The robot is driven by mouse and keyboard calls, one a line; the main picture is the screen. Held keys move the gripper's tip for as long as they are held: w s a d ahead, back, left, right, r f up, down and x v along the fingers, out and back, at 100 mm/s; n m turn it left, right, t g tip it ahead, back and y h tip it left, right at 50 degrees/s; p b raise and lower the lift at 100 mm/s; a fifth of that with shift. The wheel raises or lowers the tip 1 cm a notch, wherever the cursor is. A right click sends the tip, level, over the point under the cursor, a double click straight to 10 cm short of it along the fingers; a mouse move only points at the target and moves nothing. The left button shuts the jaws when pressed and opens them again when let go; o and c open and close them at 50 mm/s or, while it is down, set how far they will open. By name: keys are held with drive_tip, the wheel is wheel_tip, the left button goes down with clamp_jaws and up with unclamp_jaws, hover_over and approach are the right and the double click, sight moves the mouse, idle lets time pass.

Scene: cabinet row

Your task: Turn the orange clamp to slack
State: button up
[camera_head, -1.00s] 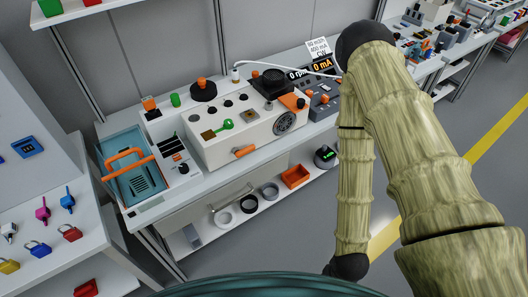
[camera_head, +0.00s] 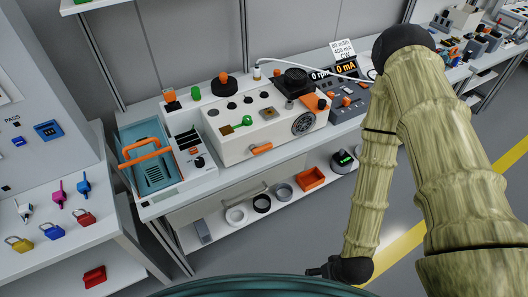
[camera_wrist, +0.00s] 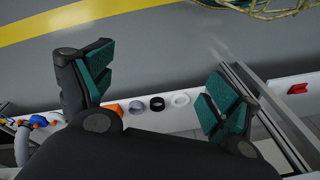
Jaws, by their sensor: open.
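A white machine box (camera_head: 238,147) stands on the bench. An orange lever (camera_head: 261,149) sits on its front face, roughly level, and an orange block (camera_head: 313,102) is at its top right corner. I cannot tell for sure which of them is the clamp. My gripper (camera_head: 322,271) hangs low in front of the bench, well apart from the box. In the wrist view my gripper (camera_wrist: 160,88) is open, with green pads and nothing between them. The orange lever is not seen in the wrist view.
A teal tray with an orange handle (camera_head: 147,157) stands left of the box. The lower shelf holds rings (camera_head: 261,203), an orange bin (camera_head: 311,178) and a dark round device (camera_head: 343,161). Padlocks (camera_head: 52,231) lie on the left bench. Floor in front is free.

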drive_tip(key=w+a+f+n+t+y+b, duration=0.2)
drive_tip(key=w+a+t+b, duration=0.15)
drive_tip(key=w+a, duration=0.4)
drive_tip(key=n+t+y+b, duration=0.3)
drive_tip(key=t+y+b, duration=0.3)
drive_tip(key=t+b, duration=0.4)
approach(264, 150)
drive_tip(key=p, duration=0.1)
drive_tip(key=shift+t, duration=0.25)
drive_tip(key=p+x, duration=0.1)
drive_tip(key=x, duration=0.4)
drive_tip(key=p+x, duration=0.1)
drive_tip(key=x, duration=0.5)
drive_tip(key=shift+f, duration=0.25)
